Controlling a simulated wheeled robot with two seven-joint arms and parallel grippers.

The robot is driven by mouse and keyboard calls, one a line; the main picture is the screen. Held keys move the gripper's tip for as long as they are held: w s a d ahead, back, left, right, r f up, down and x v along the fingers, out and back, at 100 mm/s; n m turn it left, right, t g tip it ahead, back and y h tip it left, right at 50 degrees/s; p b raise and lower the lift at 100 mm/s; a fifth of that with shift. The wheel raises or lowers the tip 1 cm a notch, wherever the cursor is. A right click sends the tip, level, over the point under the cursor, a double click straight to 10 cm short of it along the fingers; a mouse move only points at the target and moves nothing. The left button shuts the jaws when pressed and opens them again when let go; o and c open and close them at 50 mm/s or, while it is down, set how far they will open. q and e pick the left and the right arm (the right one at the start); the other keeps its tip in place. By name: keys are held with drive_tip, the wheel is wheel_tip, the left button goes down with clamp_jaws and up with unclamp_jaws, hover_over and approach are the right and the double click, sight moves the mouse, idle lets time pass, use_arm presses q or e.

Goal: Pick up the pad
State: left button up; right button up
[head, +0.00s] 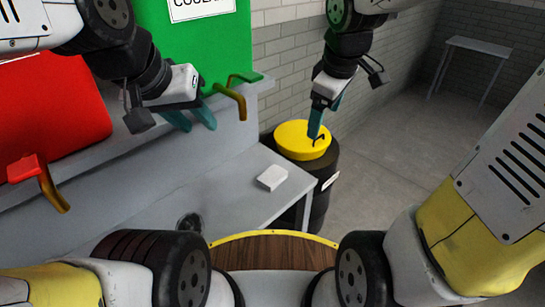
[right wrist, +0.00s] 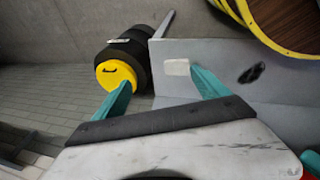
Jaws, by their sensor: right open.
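The pad, a small white block (head: 271,178), lies flat on the grey bench top (head: 225,190) near its right edge. In the right wrist view the pad (right wrist: 176,67) shows just beyond one fingertip; I cannot tell the gap in depth. My right gripper (head: 316,132) is open and empty, with teal fingers spread wide in the right wrist view (right wrist: 160,88). In the head view it hangs above and right of the pad, in front of the yellow lid. My left gripper (head: 197,124) is empty, its two teal fingers apart, above the bench at the upper left.
A black drum with a yellow lid (head: 298,139) stands beside the bench's right end. A green container (head: 207,45) and a red one (head: 50,105) with brass spouts stand at the left. My wood-topped base is at the bottom. Open floor (head: 400,150) lies right.

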drive_tip(key=w+a+f+n+g, duration=0.2)
drive_tip(key=w+a+f+n, duration=0.4)
drive_tip(key=w+f+n, duration=0.3)
drive_tip(key=n+g, duration=0.2)
drive_tip(key=n, duration=0.6)
approach(272, 174)
drive_tip(key=shift+d+f, duration=0.2)
drive_tip(key=shift+d, duration=0.05)
drive_tip(key=shift+a+f, duration=0.15)
drive_tip(key=shift+f, duration=0.2)
drive_tip(key=f, duration=0.7)
drive_tip(key=shift+s+a+f, duration=0.2)
drive_tip(key=shift+f, duration=0.15)
drive_tip(key=c, duration=1.5)
drive_tip(key=shift+o, duration=0.2)
drive_tip(key=shift+r, duration=0.1)
